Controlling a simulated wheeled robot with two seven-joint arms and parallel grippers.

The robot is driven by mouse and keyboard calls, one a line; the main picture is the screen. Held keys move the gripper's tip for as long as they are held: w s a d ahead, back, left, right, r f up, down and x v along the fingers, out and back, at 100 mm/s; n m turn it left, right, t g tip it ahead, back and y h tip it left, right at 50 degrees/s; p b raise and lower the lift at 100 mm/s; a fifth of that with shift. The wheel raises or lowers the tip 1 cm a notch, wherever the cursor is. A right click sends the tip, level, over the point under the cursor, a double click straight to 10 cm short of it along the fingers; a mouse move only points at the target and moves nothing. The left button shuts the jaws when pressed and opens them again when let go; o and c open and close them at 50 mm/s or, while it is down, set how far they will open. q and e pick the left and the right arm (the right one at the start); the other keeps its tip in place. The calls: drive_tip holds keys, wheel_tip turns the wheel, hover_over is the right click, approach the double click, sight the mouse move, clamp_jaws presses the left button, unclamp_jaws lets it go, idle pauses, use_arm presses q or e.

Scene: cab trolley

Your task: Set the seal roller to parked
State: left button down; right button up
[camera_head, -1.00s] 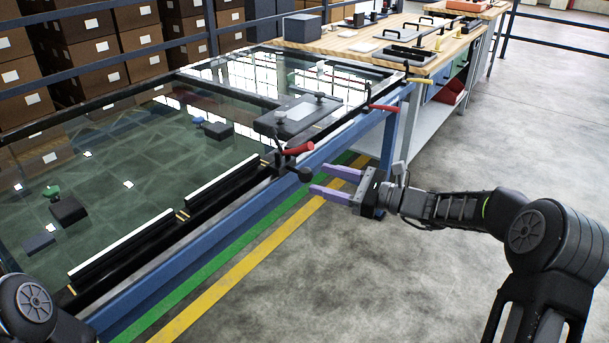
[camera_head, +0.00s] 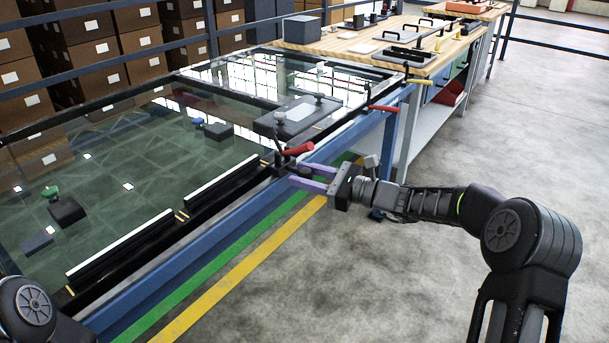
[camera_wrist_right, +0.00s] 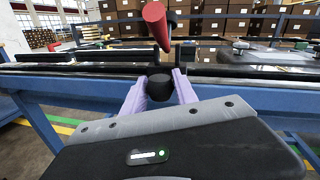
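I cannot tell for certain which part is the seal roller. A lever with a black round knob (camera_wrist_right: 160,87) and a red handle (camera_head: 298,149) sit at the near edge of the glass-topped frame (camera_head: 150,232). The red handle also shows in the right wrist view (camera_wrist_right: 156,26), above the knob. My right gripper (camera_head: 295,172) has its two lilac fingers apart, one on each side of the knob. Whether they touch it I cannot tell. My left gripper is out of view; only part of that arm shows at bottom left.
Black bars with white strips (camera_head: 121,243) run along the frame's near edge. A grey block with knobs (camera_head: 297,116) lies on the glass. Another red handle (camera_head: 384,109) and a yellow one (camera_head: 420,82) are farther back. The floor at right (camera_head: 500,170) is clear.

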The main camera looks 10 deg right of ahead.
clamp_jaws()
idle(0.9)
